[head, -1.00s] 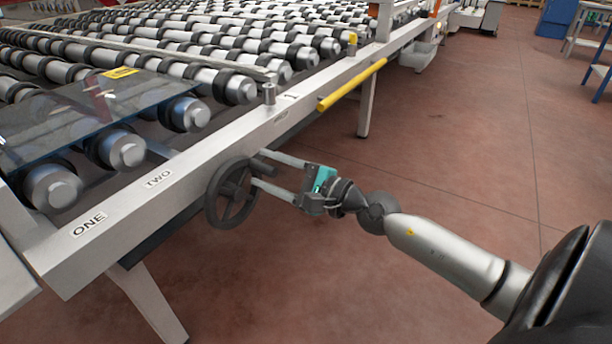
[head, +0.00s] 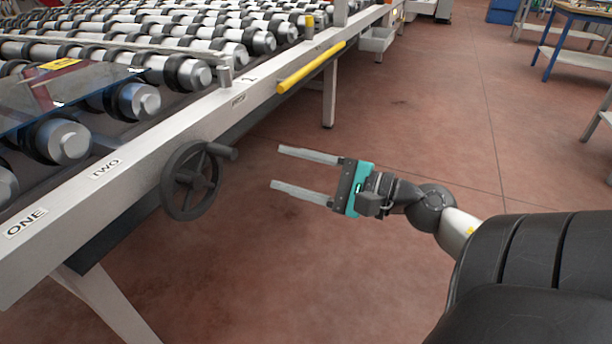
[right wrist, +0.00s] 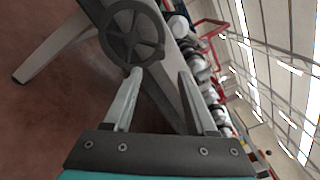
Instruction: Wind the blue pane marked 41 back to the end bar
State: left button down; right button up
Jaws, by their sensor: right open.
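The blue glass pane (head: 60,88) lies on the rollers at the left of the head view, with a yellow label (head: 60,65) on it; its number is too small to read. A dark handwheel (head: 190,182) with a side knob (head: 221,151) sits on the front rail. It also shows in the right wrist view (right wrist: 135,35). My right gripper (head: 275,168) is open and empty, to the right of the wheel and apart from it. In the right wrist view its two fingers (right wrist: 155,88) point toward the wheel. My left gripper is not in view.
The rail (head: 140,150) bears labels ONE and TWO. A yellow bar (head: 311,67) and a short metal post (head: 225,72) are farther along it. A blue-legged table (head: 570,50) stands at the back right. The red floor (head: 420,110) between is clear.

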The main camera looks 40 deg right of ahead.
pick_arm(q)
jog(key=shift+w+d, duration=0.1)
pick_arm(e)
jog(key=shift+v, duration=1.25)
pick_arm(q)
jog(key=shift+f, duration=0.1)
